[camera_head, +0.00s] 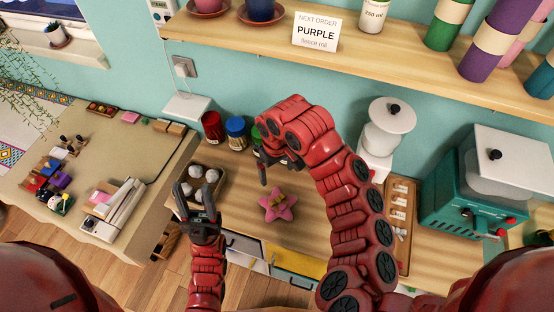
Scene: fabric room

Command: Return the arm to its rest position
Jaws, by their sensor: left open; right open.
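My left gripper (194,203) is open and empty, its dark fingers pointing up the picture near the front left of the wooden counter (322,240), beside a dark tray of whitish round items (205,184). My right arm rises from the bottom right and bends over the counter. My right gripper (278,170) is open at its end, above the counter behind the pink star-shaped item (277,205). The wrist partly hides its fingers. The star lies on the counter, apart from the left gripper.
Red (211,126) and blue (236,132) jars stand at the counter's back. A white-lidded appliance (388,122), a tray of small items (399,215) and a teal machine (470,195) are right. A shelf (360,62) holds a PURPLE sign (316,32) and fabric rolls. A craft table (150,165) stands left.

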